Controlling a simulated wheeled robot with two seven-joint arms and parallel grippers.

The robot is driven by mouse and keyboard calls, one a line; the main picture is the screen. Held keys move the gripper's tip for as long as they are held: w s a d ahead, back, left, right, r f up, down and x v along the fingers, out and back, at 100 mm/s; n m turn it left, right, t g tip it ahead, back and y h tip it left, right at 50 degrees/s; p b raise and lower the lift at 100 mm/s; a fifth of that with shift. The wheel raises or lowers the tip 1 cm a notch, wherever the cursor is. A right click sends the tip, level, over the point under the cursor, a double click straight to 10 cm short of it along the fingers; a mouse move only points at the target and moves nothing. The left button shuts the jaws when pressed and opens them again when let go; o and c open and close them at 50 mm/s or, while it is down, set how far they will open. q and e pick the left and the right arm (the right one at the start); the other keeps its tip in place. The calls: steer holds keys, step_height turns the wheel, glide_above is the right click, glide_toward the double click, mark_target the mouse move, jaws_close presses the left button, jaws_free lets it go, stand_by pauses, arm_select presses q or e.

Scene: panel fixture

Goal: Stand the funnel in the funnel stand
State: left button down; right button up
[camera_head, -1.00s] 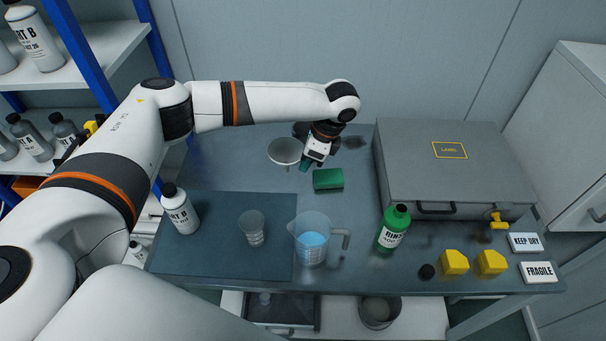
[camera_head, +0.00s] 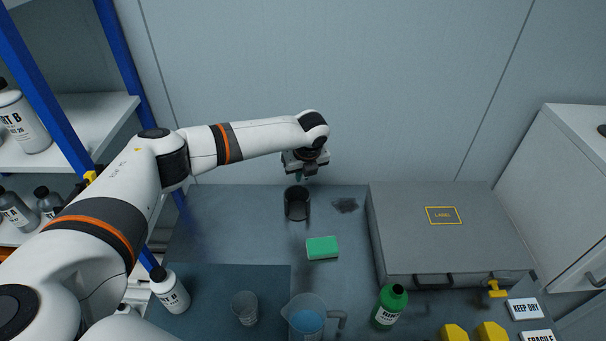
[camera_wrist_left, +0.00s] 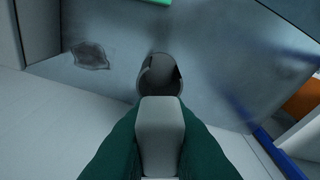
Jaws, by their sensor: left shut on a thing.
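My left gripper (camera_head: 301,178) is at the back of the table, near the wall. Its green fingers are shut on the grey funnel (camera_wrist_left: 162,135), which shows between them in the wrist view. In the head view I cannot make the funnel out clearly behind the gripper and wrist. The dark, round, open-topped funnel stand (camera_head: 297,203) stands on the table just in front of and below the gripper. The stand also shows beyond the funnel in the wrist view (camera_wrist_left: 158,72). The funnel looks apart from the stand. My right gripper is not in view.
A grey case (camera_head: 440,240) fills the right side. A jug (camera_head: 306,318), a clear cup (camera_head: 245,307), a green bottle (camera_head: 389,306) and a white bottle (camera_head: 170,290) stand nearer. Table left of the stand is clear.

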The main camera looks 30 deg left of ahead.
arm_select(q)
steer(key=shift+f+b, duration=4.85)
steer(key=shift+f, duration=2.55)
steer(key=c, duration=1.5)
jaws_free()
steer(key=shift+c, duration=0.2)
steer(key=shift+o, duration=1)
steer(key=shift+s+a+r, duration=0.1)
steer(key=shift+s+r, duration=0.05)
